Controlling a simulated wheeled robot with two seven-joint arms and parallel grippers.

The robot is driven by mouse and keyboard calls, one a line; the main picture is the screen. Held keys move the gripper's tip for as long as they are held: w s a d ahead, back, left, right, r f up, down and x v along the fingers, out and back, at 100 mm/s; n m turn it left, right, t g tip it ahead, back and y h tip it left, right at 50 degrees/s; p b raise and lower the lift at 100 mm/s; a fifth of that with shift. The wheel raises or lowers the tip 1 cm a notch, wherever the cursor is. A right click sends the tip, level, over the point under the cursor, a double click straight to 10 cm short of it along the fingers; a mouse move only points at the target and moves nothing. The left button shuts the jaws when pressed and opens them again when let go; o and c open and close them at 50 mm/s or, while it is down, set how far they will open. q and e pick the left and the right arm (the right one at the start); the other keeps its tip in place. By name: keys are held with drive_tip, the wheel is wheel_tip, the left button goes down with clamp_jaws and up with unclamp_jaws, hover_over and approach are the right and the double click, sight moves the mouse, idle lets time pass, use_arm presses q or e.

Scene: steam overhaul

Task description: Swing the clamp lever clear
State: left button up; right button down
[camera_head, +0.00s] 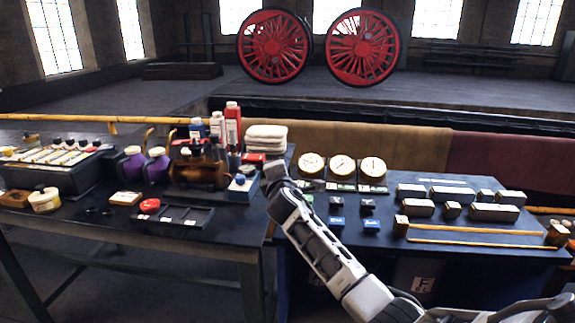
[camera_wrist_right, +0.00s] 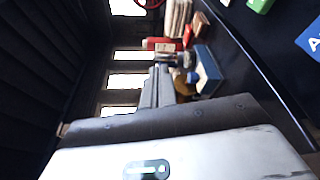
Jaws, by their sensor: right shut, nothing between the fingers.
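A copper-brown fitting (camera_head: 198,172) with dark parts on top stands at the right part of the left bench. I cannot make out the clamp lever for certain; it may be among those small dark parts. My right gripper (camera_head: 274,170) is shut and empty. In the head view it appears just right of the fitting and the blue box (camera_head: 241,188), near the bench's right edge. In the wrist view its closed grey fingers (camera_wrist_right: 160,84) point toward the blue box (camera_wrist_right: 209,70) and a red bottle (camera_wrist_right: 158,44), with no visible contact. My left gripper is out of view.
Folded cloths (camera_head: 266,138) and a red bottle (camera_head: 233,125) stand behind the fitting. Purple flasks (camera_head: 157,168) are left of it. A dark tray (camera_head: 172,217) and red lid (camera_head: 150,205) lie in front. Three gauges (camera_head: 342,167) and several metal blocks occupy the right bench.

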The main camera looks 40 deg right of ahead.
drive_tip(key=s+a+f+m+y, duration=0.3)
drive_tip(key=a+f+m+y, duration=0.1)
drive_tip(key=a+f+m, duration=0.25)
drive_tip(key=s+a+f+m+y, duration=0.3)
drive_tip(key=a+f+m+y, duration=0.15)
drive_tip(key=a+f, duration=0.2)
drive_tip(key=s+a+f+g, duration=0.1)
drive_tip(key=s+a+f, duration=0.3)
drive_tip(key=s, duration=0.6)
drive_tip(key=s+a+f+m+g+y, duration=0.1)
drive_tip(key=s+a+f, duration=0.3)
drive_tip(key=s, duration=0.6)
drive_tip(key=s+a+f+g+y, duration=0.1)
drive_tip(key=s+a+f, duration=0.4)
drive_tip(key=s, duration=0.5)
wheel_tip(320, 180, down, 2)
drive_tip(key=shift+m+g, duration=0.4)
drive_tip(key=shift+g, duration=0.5)
drive_tip(key=shift+s, duration=0.1)
